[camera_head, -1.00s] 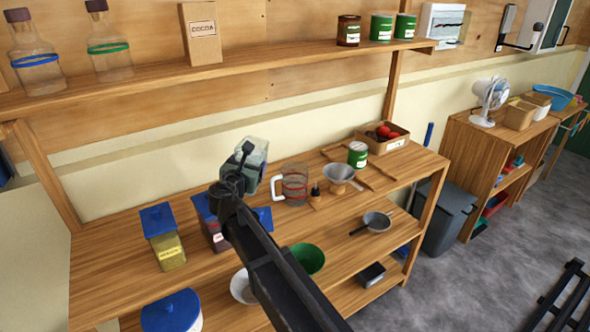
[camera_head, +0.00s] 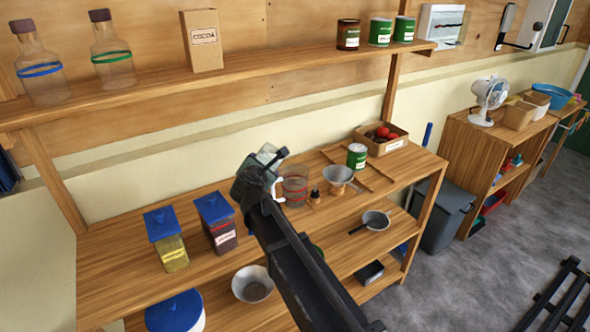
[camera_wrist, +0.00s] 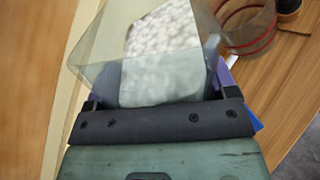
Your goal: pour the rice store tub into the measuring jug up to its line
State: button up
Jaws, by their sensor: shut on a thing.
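My gripper (camera_head: 260,174) is shut on the clear rice store tub, just left of the measuring jug. In the wrist view the tub (camera_wrist: 95,50) is tilted with its mouth towards the jug, and white rice (camera_wrist: 160,50) lies along its inside. In the head view the tub (camera_head: 268,154) is mostly hidden by my gripper. The clear measuring jug (camera_head: 296,188) stands upright on the bench, with a red line around it and a white handle on its left. It also shows at the top right of the wrist view (camera_wrist: 246,28). I cannot tell whether rice is in it.
Two blue-lidded tubs, one yellow-filled (camera_head: 167,240) and one dark (camera_head: 217,224), stand left. A funnel (camera_head: 339,176), a small dark bottle (camera_head: 315,195) and a green tin (camera_head: 356,156) stand right of the jug. The bench's front left is clear.

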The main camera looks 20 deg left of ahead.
jog(key=shift+w+d+f+m+g+y+p, duration=0.1)
jog(key=shift+m+g+y+p, duration=0.25)
jog(key=shift+m, duration=0.15)
jog(key=shift+w+d+m+g+y+p, duration=0.1)
jog(key=shift+m+g+y+p, duration=0.2)
jog(key=shift+m, duration=0.2)
dwell(1.3)
jog(key=shift+w+d+r+m+g+y+p, duration=0.1)
jog(key=shift+d+r+m+g+y+p, duration=0.15)
jog(key=shift+r+m+g+p, duration=0.45)
dwell(1.2)
jog(key=shift+w+d+f+m+y, duration=0.15)
jog(key=shift+w+f+m+y, duration=0.05)
jog(key=shift+f+m+y, duration=0.1)
dwell(2.0)
jog(key=shift+w+d+r+m+g+p, duration=0.3)
jog(key=shift+d+p, duration=0.15)
jog(key=shift+p, duration=0.15)
dwell(0.9)
